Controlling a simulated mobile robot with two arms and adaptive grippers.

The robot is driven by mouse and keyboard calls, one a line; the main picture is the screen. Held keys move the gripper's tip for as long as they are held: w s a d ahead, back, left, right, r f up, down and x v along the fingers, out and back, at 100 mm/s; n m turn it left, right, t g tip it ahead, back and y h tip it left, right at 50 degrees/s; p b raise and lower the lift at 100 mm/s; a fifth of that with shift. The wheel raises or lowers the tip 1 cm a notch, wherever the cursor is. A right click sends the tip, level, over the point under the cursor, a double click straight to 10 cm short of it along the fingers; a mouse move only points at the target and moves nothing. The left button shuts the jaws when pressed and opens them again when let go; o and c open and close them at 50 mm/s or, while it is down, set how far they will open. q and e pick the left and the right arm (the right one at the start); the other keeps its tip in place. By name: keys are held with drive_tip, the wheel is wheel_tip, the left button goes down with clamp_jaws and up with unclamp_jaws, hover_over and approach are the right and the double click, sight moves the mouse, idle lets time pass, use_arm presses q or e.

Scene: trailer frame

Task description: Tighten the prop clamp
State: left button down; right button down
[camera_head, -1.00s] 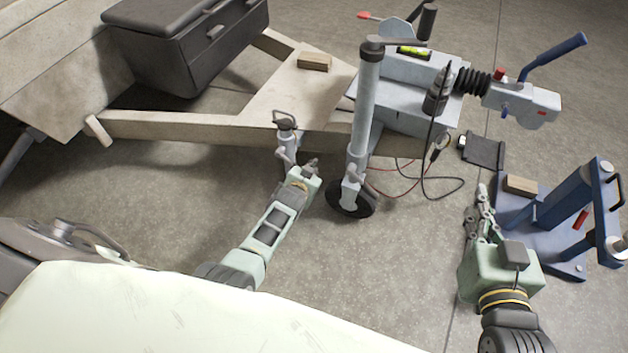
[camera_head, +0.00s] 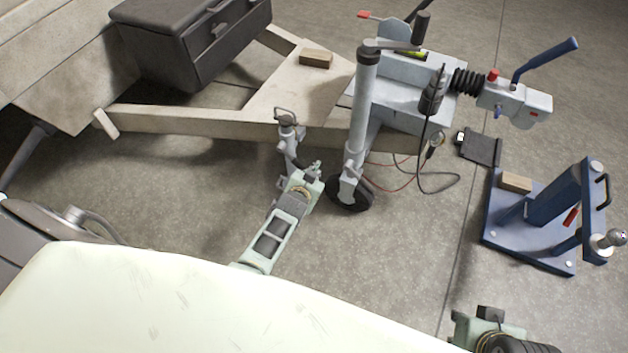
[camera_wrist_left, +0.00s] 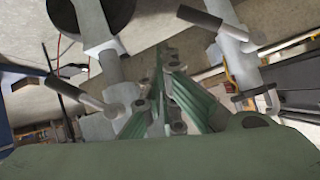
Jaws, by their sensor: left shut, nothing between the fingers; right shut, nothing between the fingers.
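The slim prop (camera_head: 287,133), with a ring on top, stands at the trailer's side rail. In the left wrist view the prop (camera_wrist_left: 240,72) is at the right, and its clamp lever (camera_wrist_left: 200,18) has a dark grip pointing up-left. The thicker jockey post (camera_head: 364,105) with a black wheel stands to its right; a similar lever (camera_wrist_left: 75,92) on it shows at left in the wrist view. My left gripper (camera_head: 312,172) is shut and empty between the two posts, apparently apart from both levers. My right gripper (camera_head: 487,325) is at the bottom edge, its fingers mostly hidden.
The pale trailer frame (camera_head: 190,123) runs behind the posts, with a wood block (camera_head: 316,58) on it. A coupling (camera_head: 515,103) with a blue lever is upper right. A blue stand (camera_head: 530,235) is on the floor at right. Cables (camera_head: 440,192) hang near the wheel.

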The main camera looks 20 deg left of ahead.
use_arm(q)
drive_tip(key=s, duration=0.1)
drive_tip(key=s+d+r+p, duration=0.1)
drive_tip(key=s, duration=0.1)
drive_tip(key=s+r, duration=0.1)
drive_tip(key=shift+s+d+p, duration=0.15)
drive_tip(key=shift+d+p, duration=0.25)
drive_tip(key=shift+a+r, duration=0.1)
